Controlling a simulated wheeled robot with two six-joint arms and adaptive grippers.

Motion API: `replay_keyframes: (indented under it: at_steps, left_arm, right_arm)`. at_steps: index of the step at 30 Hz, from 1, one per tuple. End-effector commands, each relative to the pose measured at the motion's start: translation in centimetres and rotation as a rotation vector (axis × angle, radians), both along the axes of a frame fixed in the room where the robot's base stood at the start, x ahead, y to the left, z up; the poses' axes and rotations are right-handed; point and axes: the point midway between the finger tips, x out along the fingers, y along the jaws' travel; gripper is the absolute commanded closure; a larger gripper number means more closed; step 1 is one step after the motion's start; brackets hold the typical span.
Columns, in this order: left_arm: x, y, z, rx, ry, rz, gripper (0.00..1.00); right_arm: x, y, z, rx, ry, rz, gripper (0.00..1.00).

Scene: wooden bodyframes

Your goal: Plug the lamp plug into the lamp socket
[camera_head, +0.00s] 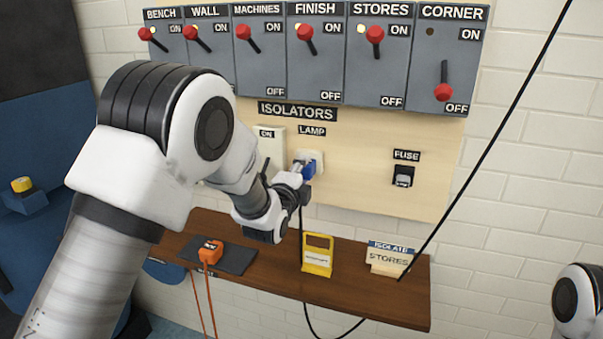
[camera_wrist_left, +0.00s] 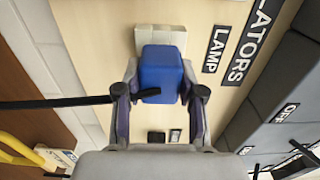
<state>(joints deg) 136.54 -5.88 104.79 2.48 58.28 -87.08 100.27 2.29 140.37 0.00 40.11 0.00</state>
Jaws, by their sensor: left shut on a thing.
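The blue lamp plug (camera_head: 309,164) is in front of the white lamp socket (camera_head: 318,157), under the LAMP label on the board. My left gripper (camera_head: 303,173) is shut on the plug. In the left wrist view the plug (camera_wrist_left: 163,70) sits between the two fingers of my left gripper (camera_wrist_left: 163,92), and its far end overlaps the pale socket (camera_wrist_left: 160,38). I cannot tell whether the plug's pins are in the socket. A black cord runs from the plug and hangs down past the shelf. My right gripper is not in view.
Several isolator switches (camera_head: 318,60) with red knobs line the top. A fuse holder (camera_head: 403,176) is to the right. The wooden shelf (camera_head: 345,296) below holds an orange device (camera_head: 210,252), a yellow holder (camera_head: 318,256) and a STORES card (camera_head: 388,259). A black cable crosses diagonally at right.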

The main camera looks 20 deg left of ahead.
Motion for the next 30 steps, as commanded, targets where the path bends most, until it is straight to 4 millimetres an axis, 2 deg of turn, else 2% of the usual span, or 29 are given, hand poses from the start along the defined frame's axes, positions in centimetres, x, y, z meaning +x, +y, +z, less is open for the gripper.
replay_keyframes:
  at_steps: [7, 8, 9, 10, 19, 22, 26, 30]
  left_arm:
    - [0.6, 0.0, 0.0, 0.0, 0.0, 0.0, 1.0]
    - [0.6, 0.0, 0.0, 0.0, 0.0, 0.0, 0.51]
    - [0.6, 0.0, 0.0, 0.0, 0.0, 0.0, 0.37]
    - [0.6, 0.0, 0.0, 0.0, 0.0, 0.0, 0.32]
    - [0.5, 0.0, 0.0, 0.0, 0.001, 0.0, 0.32]
    - [-0.3, 0.0, 0.0, 0.001, 0.001, 0.0, 0.32]
    - [-2.9, 0.1, 0.0, 0.001, 0.003, 0.0, 0.32]
    - [-6.6, 0.2, 0.0, 0.001, 0.004, 0.001, 0.32]
  right_arm:
    - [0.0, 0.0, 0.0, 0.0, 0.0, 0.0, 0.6]
    - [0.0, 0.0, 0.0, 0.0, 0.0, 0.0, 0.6]
    - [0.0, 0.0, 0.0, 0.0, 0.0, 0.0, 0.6]
    - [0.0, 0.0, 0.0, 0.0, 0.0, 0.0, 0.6]
    - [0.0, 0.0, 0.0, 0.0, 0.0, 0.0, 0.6]
    - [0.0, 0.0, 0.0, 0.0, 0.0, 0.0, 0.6]
    - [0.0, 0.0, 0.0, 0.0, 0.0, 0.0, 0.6]
    - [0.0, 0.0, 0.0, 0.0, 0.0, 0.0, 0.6]
